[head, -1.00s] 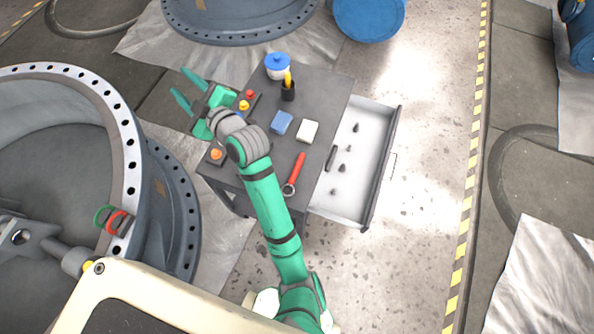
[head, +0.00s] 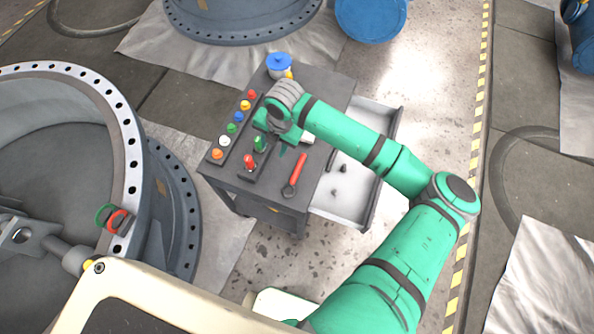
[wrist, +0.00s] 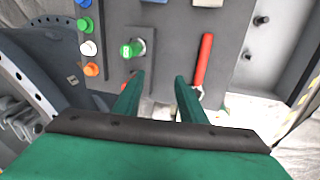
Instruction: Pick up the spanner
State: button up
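The spanner (head: 295,173) has a red handle and a dark ring end, and lies on the dark top of the cart (head: 268,190) near its right front edge. In the wrist view the spanner (wrist: 204,62) stands to the right of my fingers, its lower end partly hidden by the right finger. My gripper (head: 275,145) is above the cart top, up and left of the spanner; the arm partly hides it in the head view. In the wrist view my gripper (wrist: 157,82) has its two green fingers spread apart with nothing between them.
A row of coloured buttons (head: 233,128) runs along the cart's left side, with a panel carrying a green and a red knob (head: 249,161) beside it. An open drawer (head: 345,195) with small dark parts juts out right. A blue-lidded pot (head: 279,66) stands at the back.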

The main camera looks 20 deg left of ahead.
jog(key=w+d+h, duration=0.1)
jog(key=d+h, duration=0.1)
jog(key=d, duration=0.5)
send_over(297, 170)
jog(key=shift+n, duration=0.3)
notch_tip(297, 170, down, 7)
jog(key=shift+w+a+r, duration=0.1)
jog(key=shift+w+r, duration=0.05)
jog(key=shift+r, duration=0.05)
jog(key=f, duration=0.5)
jog(key=shift+s, duration=0.35)
jog(key=shift+w, duration=0.1)
grip_shut()
